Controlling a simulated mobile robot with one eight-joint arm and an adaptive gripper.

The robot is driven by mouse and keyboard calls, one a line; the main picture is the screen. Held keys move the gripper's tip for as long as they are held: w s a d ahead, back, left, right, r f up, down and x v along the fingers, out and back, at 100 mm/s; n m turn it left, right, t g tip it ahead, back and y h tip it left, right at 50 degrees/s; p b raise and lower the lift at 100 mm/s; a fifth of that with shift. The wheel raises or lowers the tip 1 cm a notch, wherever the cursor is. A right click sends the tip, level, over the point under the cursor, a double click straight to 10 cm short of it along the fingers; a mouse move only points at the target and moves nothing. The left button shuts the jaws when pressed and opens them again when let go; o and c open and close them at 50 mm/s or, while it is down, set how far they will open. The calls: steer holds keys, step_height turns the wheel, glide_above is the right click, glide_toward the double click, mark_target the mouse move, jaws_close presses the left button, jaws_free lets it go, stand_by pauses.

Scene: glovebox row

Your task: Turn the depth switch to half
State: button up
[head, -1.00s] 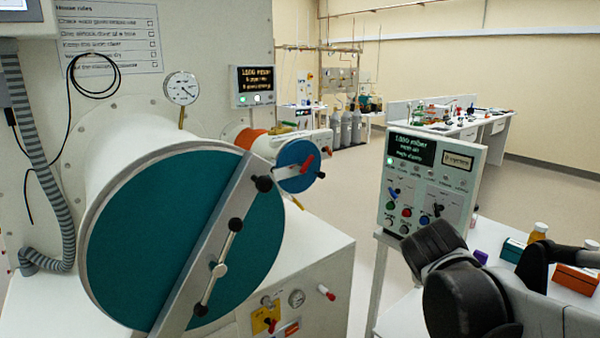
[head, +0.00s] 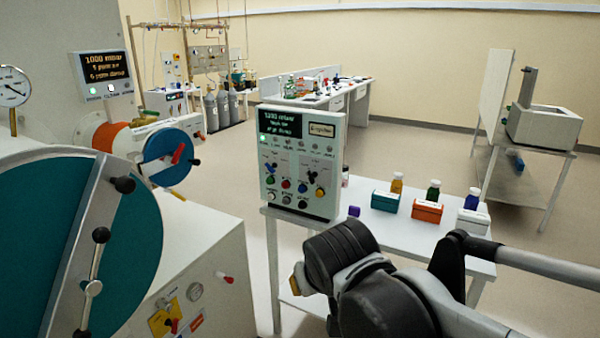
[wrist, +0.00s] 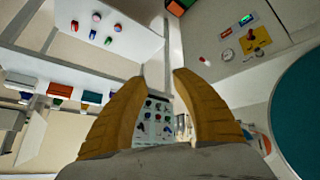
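A grey control panel (head: 337,185) stands on the white side table, with a lit screen, lamps, coloured buttons and two small lever-like switches. My gripper (wrist: 162,80) shows in the wrist view with two yellow fingers apart and nothing between the tips. The panel also shows there between the fingers (wrist: 153,127), some way off. My arm covers part of the table in the head view.
Orange, teal and white boxes with bottles stand on the table (head: 365,222) right of the panel. A glovebox with a large teal door (head: 130,250) and a smaller blue port (head: 165,150) is at left. Open floor lies behind.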

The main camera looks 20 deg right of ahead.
steer(key=w+d+r+m+h+p, duration=0.1)
steer(key=w+d+r+h, duration=0.15)
steer(key=w, duration=0.35)
steer(key=w+d+r+h+p, duration=0.1)
steer(key=w+d+r+p, duration=0.15)
steer(key=w, duration=0.45)
steer(key=m+t+h+p, duration=0.2)
steer(key=h+p, duration=0.3)
steer(key=h, duration=0.1)
glide_toward(309, 177)
steer(key=s+r, duration=0.2)
steer(key=s, duration=0.3)
steer(key=w+f+m+t+h+p, duration=0.1)
steer(key=w+f+t+h+p, duration=0.15)
steer(key=w+f, duration=0.25)
steer(key=shift+g, duration=0.35)
steer(key=b+x, duration=0.2)
steer(key=x, duration=0.8)
steer(key=shift+r, duration=0.15)
jaws_close()
